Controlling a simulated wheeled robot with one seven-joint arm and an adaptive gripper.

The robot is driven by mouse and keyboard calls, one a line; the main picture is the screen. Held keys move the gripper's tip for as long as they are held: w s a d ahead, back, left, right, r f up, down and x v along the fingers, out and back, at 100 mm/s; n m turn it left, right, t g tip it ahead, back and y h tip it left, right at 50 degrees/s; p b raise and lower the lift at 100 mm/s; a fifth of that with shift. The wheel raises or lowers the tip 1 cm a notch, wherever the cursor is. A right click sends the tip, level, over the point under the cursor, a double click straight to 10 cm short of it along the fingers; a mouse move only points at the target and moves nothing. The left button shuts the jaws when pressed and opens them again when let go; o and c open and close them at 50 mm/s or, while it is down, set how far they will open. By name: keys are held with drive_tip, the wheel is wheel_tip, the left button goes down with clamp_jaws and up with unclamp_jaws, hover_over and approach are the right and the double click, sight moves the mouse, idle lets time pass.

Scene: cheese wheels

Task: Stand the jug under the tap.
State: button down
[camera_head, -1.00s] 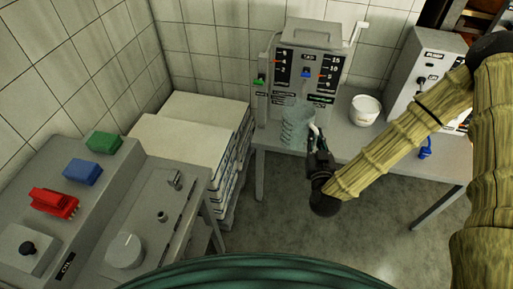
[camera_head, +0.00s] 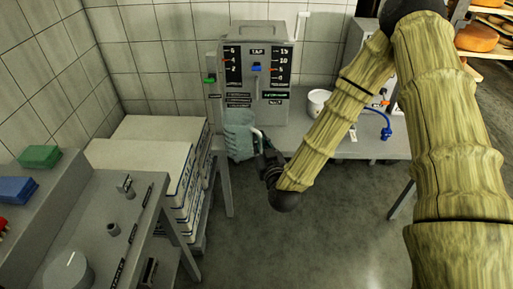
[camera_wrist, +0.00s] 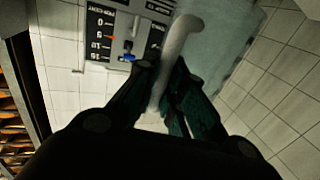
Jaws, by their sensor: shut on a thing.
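The jug (camera_head: 238,137) is pale teal and looks upright. It is in front of the lower left of the grey machine (camera_head: 285,60) labelled TAP, by the table's left front edge. I cannot tell whether its base touches the table. A blue knob (camera_head: 257,68) is on the machine's front, up and right of the jug. My gripper (camera_head: 264,150) is shut on the jug's pale handle, at the jug's right. The wrist view shows the handle (camera_wrist: 180,40) between the fingers (camera_wrist: 168,95), with the jug's wall (camera_wrist: 225,30) behind. The jug's base is hidden there.
A white tub (camera_head: 318,103) stands right of the machine, on the grey table (camera_head: 350,143). Stacked sacks or boxes (camera_head: 140,160) stand left of the table. A grey console (camera_head: 95,230) is at near left. My arm covers the right side.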

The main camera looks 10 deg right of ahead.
drive_tip(key=w+d+f+m+h+b, duration=0.1)
drive_tip(key=w+d+f+b, duration=0.3)
drive_tip(key=b, duration=0.9)
drive_tip(key=w+d+f+h+b, duration=0.15)
drive_tip(key=f+b, duration=0.45)
drive_tip(key=b, duration=0.7)
drive_tip(key=w+d+f+b, duration=0.1)
drive_tip(key=w, duration=0.4)
drive_tip(key=w+d+f+b, duration=0.1)
drive_tip(key=w+d+f, duration=0.1)
drive_tip(key=w, duration=0.3)
drive_tip(key=w+d+f+b, duration=0.2)
drive_tip(key=w, duration=0.3)
drive_tip(key=shift+w+f, duration=0.15)
drive_tip(key=shift+w, duration=0.1)
